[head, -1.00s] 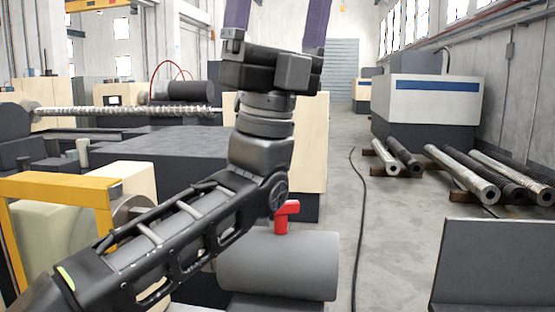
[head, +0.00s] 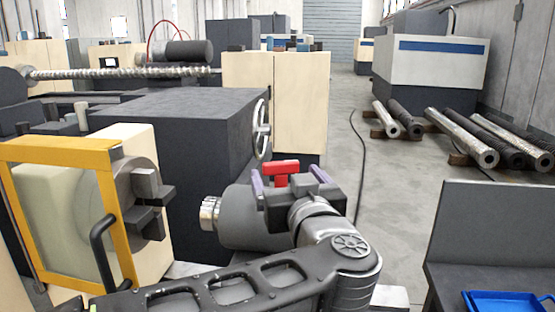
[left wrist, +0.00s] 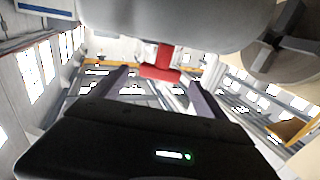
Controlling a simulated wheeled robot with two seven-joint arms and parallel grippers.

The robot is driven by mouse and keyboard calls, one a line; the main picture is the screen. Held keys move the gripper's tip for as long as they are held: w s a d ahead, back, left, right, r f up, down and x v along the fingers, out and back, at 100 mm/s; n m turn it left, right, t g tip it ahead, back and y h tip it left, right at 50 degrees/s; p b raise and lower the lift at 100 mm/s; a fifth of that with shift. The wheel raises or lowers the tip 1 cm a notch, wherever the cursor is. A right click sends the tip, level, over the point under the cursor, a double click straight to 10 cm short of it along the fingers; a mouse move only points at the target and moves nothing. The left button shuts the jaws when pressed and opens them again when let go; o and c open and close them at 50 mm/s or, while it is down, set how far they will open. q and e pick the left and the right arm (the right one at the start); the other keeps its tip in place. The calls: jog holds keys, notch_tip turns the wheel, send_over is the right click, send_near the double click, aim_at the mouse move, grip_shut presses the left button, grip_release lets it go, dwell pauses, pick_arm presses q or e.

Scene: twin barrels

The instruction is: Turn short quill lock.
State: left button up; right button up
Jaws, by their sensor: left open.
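The red quill lock (head: 281,172) is a short T-shaped handle on top of the grey tailstock barrel (head: 236,232). In the left wrist view the red lock (left wrist: 162,62) sits at the top middle, below the pale grey barrel (left wrist: 180,20). My left gripper (head: 280,178) is open, with its purple fingers on either side of the lock. In the left wrist view the fingers (left wrist: 158,82) are apart, with the red bar near and between their tips. Whether a finger touches it I cannot tell. My right gripper is not in view.
A yellow-framed guard (head: 60,150) and chuck (head: 140,200) stand at left. A dark headstock block with a handwheel (head: 261,130) is behind the barrel. A blue tray (head: 505,303) lies at the lower right.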

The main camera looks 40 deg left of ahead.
pick_arm(q)
jog(key=shift+w+a, duration=0.1)
jog(key=p+x, duration=0.1)
jog(key=x, duration=0.6)
jog(key=shift+w+a, duration=0.2)
jog(key=shift+a, duration=0.05)
jog(key=shift+r, duration=0.15)
jog(key=c, duration=1.4)
